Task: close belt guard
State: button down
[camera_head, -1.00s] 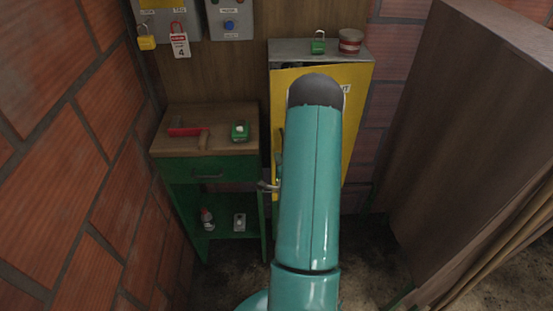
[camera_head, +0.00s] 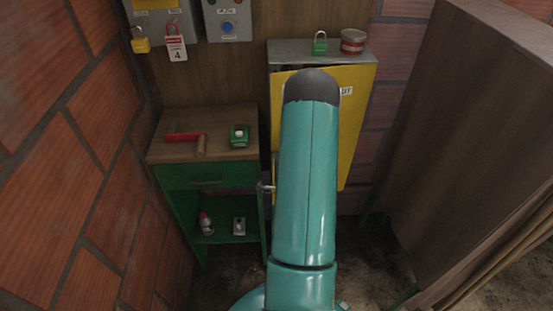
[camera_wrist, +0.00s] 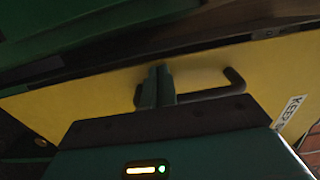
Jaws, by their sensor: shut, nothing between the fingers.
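The belt guard is a yellow panel (camera_head: 358,125) on the front of a grey-topped cabinet. A dark gap shows along its top left edge, so it looks slightly ajar. My arm hides much of its left side in the head view. In the wrist view the yellow panel (camera_wrist: 85,105) fills the middle, with a dark bent handle (camera_wrist: 235,82). My gripper (camera_wrist: 157,82) is shut and empty. Its fingers are in front of the yellow face, left of the handle's bent end. I cannot tell whether they touch the panel or handle.
A green workbench (camera_head: 206,175) stands to the left, with a red-headed tool (camera_head: 186,138) on its top. A green padlock (camera_head: 320,43) and a red tin (camera_head: 352,41) sit on the cabinet top (camera_head: 290,50). A large brown panel (camera_head: 460,140) bounds the right; brick wall bounds the left.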

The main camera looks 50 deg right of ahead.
jog(key=x, duration=0.3)
jog(key=shift+w, duration=0.15)
jog(key=shift+a, duration=0.1)
dwell(0.5)
